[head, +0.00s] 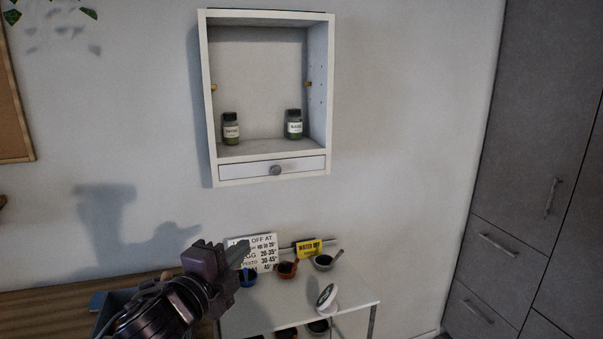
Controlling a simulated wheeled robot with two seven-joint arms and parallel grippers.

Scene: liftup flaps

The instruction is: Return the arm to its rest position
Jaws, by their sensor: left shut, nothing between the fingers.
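My left arm comes in from the lower left, and its gripper (226,253) is shut and empty. In the picture it is in front of the white lettered sign and left of the small bowls. A white wall cabinet (204,100) hangs above it, with its front open and the inside in view. Two dark-lidded jars stand on the cabinet floor, a left jar (231,130) and a right jar (294,125). A closed drawer (245,173) with a round knob is below them. My right gripper is out of view.
A white shelf unit (345,300) stands below, holding several small bowls, a yellow sign (309,248) and a white lettered sign (262,244). A wooden surface (40,310) is at lower left. Tall grey cupboards (530,130) fill the right. The wall between cabinet and cupboards is clear.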

